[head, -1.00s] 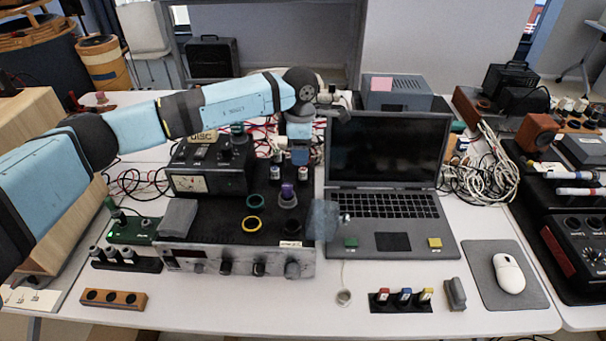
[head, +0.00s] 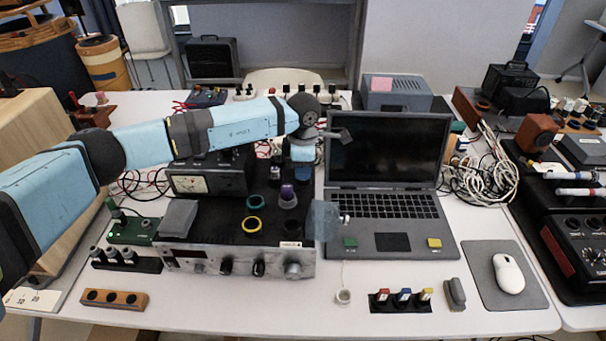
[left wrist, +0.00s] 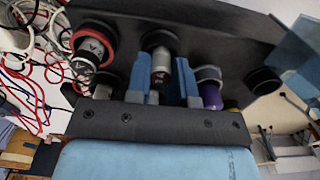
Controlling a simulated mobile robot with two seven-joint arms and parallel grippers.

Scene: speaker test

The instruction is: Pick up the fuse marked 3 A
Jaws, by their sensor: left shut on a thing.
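My left gripper (head: 302,156) is over the back right of the black-topped instrument. In the left wrist view its blue fingers (left wrist: 162,82) are shut on a silver and black fuse (left wrist: 160,64) with a white label. The end of this fuse is at a black ring, and I cannot tell whether it is clear of it. The number on its label is not readable. Another labelled fuse (left wrist: 88,48) stands at a red ring to the left. A purple fuse (left wrist: 211,96) is to the right; it also shows in the head view (head: 288,192). My right gripper is not in view.
A laptop (head: 392,205) stands close to the right of the gripper. A blue-grey translucent piece (head: 323,220) stands at the instrument's right edge. A mouse (head: 508,273) lies farther right.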

